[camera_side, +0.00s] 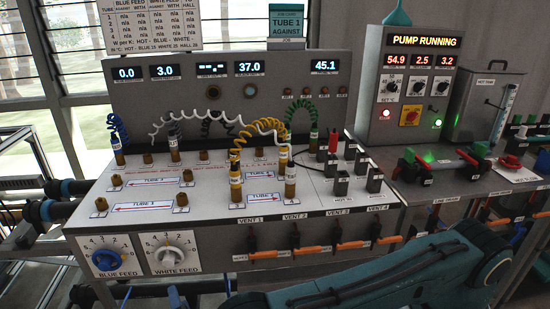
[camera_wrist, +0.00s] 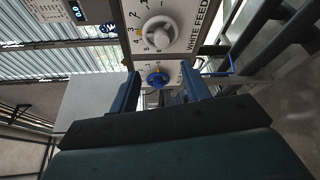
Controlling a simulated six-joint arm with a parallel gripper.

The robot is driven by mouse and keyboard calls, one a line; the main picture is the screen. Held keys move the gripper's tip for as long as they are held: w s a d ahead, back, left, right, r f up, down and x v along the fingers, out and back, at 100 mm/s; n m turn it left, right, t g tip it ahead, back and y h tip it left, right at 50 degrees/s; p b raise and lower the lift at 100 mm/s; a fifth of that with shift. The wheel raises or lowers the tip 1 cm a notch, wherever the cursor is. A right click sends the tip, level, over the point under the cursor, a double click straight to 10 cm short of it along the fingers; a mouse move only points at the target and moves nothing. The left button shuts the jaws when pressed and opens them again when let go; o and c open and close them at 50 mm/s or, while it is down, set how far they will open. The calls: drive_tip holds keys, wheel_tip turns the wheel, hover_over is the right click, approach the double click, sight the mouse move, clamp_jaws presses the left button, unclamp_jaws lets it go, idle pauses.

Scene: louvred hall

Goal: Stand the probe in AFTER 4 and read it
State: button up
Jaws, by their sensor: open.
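My gripper (camera_wrist: 159,72) shows in the wrist view with its two blue fingers apart and nothing between them. The white feed dial (camera_wrist: 158,34) and blue feed dial (camera_wrist: 157,77) lie beyond the fingertips. In the side view my fingers are out of frame. Several brass fittings with coiled leads stand on the bench panel, among them one with a green lead (camera_side: 313,137) and one with a yellow lead (camera_side: 235,175). A small red-topped piece (camera_side: 333,142) stands by several black blocks (camera_side: 341,184). I cannot tell which piece is the probe or read a label AFTER 4.
Orange-handled vent valves (camera_side: 255,256) line the bench front. A pump cabinet (camera_side: 411,93) reading PUMP RUNNING and a hot tank (camera_side: 482,105) stand at the right, behind red and green valve handles (camera_side: 478,158). A job card (camera_side: 287,25) reads TUBE 1 AGAINST. Coiled leads arch over the panel.

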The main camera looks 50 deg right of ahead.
wheel_tip(320, 180, up, 34)
drive_tip(key=w+d+f+m+g+h, duration=0.1)
drive_tip(key=w+d+m+g, duration=0.15)
drive_tip(key=d, duration=0.45)
drive_tip(key=w+d+m+g, duration=0.1)
drive_tip(key=w+d+m, duration=0.2)
drive_tip(key=d, duration=0.4)
drive_tip(key=m+g+y, duration=0.3)
drive_tip(key=m+g, duration=0.3)
drive_tip(key=m, duration=1.2)
hover_over(336, 139)
drive_tip(key=s+a, duration=0.3)
drive_tip(key=s, duration=0.1)
wheel_tip(336, 139, down, 4)
drive_tip(key=shift+w+r, duration=0.1)
drive_tip(key=shift+x, duration=4.95)
